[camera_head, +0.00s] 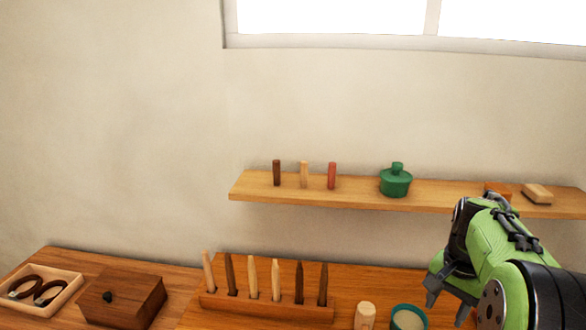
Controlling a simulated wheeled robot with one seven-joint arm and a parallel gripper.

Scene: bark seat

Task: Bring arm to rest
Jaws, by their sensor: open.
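My gripper (446,301) is at the lower right, at the end of my green and black arm. Its dark fingers point down and stand apart. I see nothing between them. The gripper is to the right of a green cup (409,317) with pale contents, and its wrist is in front of the right part of the wall shelf. Part of the fingers and the arm is cut off by the lower and right picture edges.
A wooden shelf (260,190) bears small pegs, a green lidded pot (395,181) and small blocks. On the bench stand a rack (265,307) of upright wooden sticks, a pale cylinder (364,316), a dark wooden box (122,297) and a tray (72,290) with dark curved items.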

